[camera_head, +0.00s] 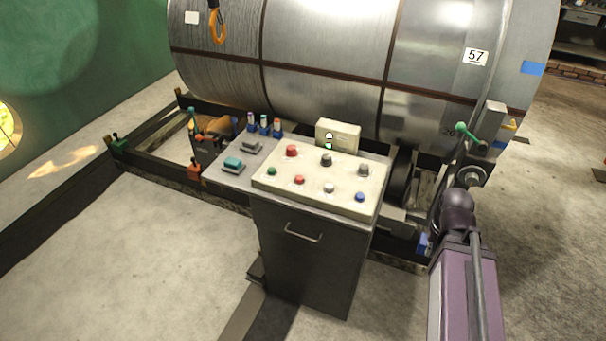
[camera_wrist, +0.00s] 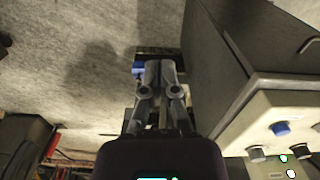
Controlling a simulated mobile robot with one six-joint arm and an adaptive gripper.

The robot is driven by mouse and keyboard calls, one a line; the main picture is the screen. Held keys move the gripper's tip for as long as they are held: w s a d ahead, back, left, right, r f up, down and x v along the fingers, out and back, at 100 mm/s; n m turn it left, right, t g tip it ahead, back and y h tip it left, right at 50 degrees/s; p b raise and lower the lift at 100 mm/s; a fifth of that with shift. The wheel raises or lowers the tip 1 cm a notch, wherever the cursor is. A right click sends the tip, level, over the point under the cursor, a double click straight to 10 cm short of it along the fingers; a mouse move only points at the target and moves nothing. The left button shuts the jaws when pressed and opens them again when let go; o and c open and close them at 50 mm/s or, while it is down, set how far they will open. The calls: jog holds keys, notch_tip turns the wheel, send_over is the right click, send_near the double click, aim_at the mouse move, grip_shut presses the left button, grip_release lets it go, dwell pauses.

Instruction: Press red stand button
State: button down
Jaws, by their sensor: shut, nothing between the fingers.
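The dark stand (camera_head: 305,255) carries a cream button panel (camera_head: 262,181) in the head view. One red button (camera_head: 292,150) is in the panel's back row, and a smaller red button (camera_head: 299,180) is in its front row. My gripper (camera_wrist: 160,68) is shut and empty in the wrist view, beside the stand and apart from it. The panel shows at lower right there, with its blue button (camera_wrist: 281,128) nearest; no red button shows. In the head view my arm stands right of the stand, and my fingers cannot be made out.
Green, black, grey, white and blue buttons share the panel. A small cream box (camera_head: 338,133) with lights stands behind it. A large metal drum (camera_head: 320,50) lies behind the stand. A handle (camera_head: 303,234) juts from the stand's front. The concrete floor (camera_head: 130,255) at left is open.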

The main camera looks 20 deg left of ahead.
jog(key=shift+d, duration=0.2)
jog(key=w+a+r+t+h+p, duration=0.1)
jog(key=w+a, duration=0.3)
jog(key=a, duration=0.2)
jog(key=w+a+r+n+t+h+p, duration=0.1)
jog(key=w+a+r, duration=0.1)
jog(key=w+a, duration=0.3)
jog(key=w+a+r+n+t+h+p, duration=0.1)
jog(key=w+a, duration=0.3)
jog(key=a, duration=0.3)
jog(key=shift+w+r+t+h, duration=0.3)
jog(key=shift+r, duration=0.1)
jog(key=w+a+r+n+t+p, duration=0.1)
jog(key=a+r+t, duration=0.1)
jog(key=a, duration=1)
jog(key=w+a+r+n+t+p, duration=0.1)
jog(key=a+r, duration=0.3)
jog(key=a, duration=0.8)
jog(key=shift+w+a+r+t, duration=0.2)
jog(key=shift+w+a+t, duration=0.15)
jog(key=shift+w+t, duration=0.45)
jog(key=shift+s+f, duration=0.15)
jog(key=shift+f, duration=0.05)
